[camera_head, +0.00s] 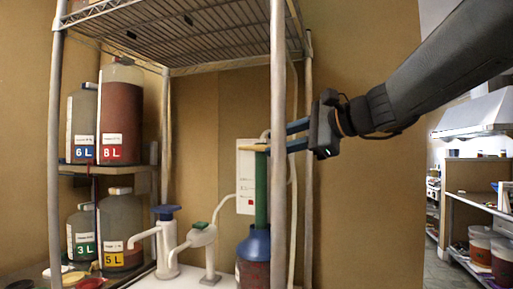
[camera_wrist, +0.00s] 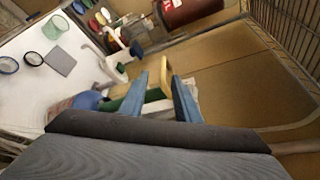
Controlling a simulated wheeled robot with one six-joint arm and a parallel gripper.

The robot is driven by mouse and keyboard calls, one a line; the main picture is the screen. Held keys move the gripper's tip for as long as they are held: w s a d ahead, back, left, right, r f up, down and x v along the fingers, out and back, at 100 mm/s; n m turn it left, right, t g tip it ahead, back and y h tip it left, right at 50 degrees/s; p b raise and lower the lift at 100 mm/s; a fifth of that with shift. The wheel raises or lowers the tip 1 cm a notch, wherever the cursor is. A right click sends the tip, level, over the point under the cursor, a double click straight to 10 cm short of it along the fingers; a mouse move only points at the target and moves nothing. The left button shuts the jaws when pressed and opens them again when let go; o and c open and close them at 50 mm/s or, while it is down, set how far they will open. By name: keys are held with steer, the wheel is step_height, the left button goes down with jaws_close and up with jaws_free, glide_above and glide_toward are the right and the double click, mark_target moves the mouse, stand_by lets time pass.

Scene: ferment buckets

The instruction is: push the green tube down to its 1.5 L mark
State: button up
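The green tube (camera_head: 261,195) stands upright out of a blue-topped vessel (camera_head: 254,246) with dark red contents. A flat yellowish handle (camera_head: 256,148) caps the tube; marks on the tube are too small to read. The rack post hides part of the fingertips.
A rack post (camera_head: 277,215) stands in front of the tube, and a wire shelf (camera_head: 180,30) is overhead. White pumps with a blue top (camera_head: 166,213) and green top (camera_head: 201,226) stand to the left. Labelled jugs (camera_head: 120,115) fill the left shelves. A white panel (camera_head: 245,160) is behind.

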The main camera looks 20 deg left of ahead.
mark_target(259, 146)
steer(key=x, duration=0.2)
steer(key=p+x, duration=0.1)
steer(key=x, duration=0.4)
steer(key=shift+w+d+r+p, duration=0.1)
steer(key=shift+w+r+p, duration=0.15)
steer(key=shift+p, duration=0.15)
steer(key=shift+x, duration=0.85)
jaws_close()
